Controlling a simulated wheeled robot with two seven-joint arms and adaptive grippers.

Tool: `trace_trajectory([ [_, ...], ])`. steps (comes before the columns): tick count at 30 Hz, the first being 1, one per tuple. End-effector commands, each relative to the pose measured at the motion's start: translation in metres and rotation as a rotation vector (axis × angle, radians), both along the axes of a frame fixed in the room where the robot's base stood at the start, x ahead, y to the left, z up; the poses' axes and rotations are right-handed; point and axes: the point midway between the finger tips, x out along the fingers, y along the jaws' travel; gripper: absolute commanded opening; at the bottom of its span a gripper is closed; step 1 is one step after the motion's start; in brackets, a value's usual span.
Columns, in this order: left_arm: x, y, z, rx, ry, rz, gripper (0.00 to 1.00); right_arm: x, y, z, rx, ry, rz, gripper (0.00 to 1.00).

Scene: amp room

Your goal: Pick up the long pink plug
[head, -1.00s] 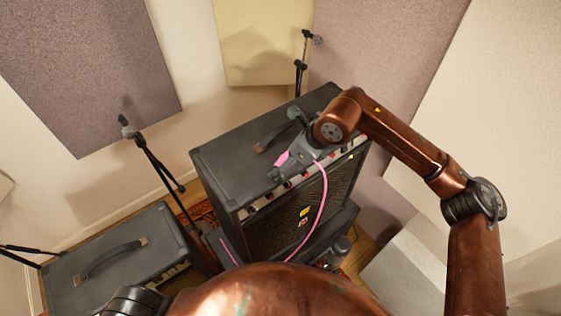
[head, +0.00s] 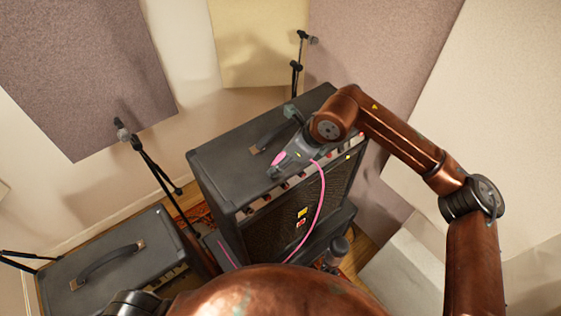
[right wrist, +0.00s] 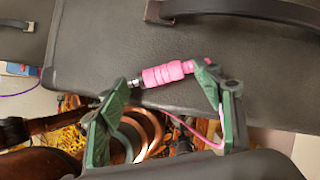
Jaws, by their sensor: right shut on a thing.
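The long pink plug (right wrist: 168,73) has a ribbed pink body and a silver tip, and its tip points left in the right wrist view. In the head view the plug (head: 279,158) shows at the front top edge of the large black amp. My right gripper (head: 284,163) reaches over that edge from the right. In the right wrist view its green fingers (right wrist: 166,79) are shut on the plug lengthwise, one at each end. A pink cable (head: 322,200) runs from the gripper down the amp's front. My left gripper is out of view.
The large amp (head: 225,160) has a top handle and front knobs below the gripper. A smaller amp (head: 70,265) stands at lower left. Microphone stands rise at left (head: 155,160) and behind (head: 296,75). Padded wall panels close off the back.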

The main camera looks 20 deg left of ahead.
Motion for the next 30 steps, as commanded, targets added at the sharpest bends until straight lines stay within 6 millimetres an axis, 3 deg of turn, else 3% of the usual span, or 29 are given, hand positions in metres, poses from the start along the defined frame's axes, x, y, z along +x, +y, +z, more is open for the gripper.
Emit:
trace_trajectory([
  [5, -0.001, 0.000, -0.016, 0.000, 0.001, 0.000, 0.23, 0.001, 0.001, 0.025, 0.003, -0.005, 0.000, 0.32],
  [13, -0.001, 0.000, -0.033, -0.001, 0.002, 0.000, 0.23, -0.051, -0.014, 0.086, 0.001, -0.008, 0.003, 0.32],
  [21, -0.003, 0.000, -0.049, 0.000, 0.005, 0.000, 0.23, -0.109, -0.030, 0.110, 0.000, -0.005, 0.002, 0.32],
  [30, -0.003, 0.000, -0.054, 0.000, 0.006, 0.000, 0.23, -0.134, -0.037, 0.123, 0.000, -0.001, 0.002, 0.32],
])
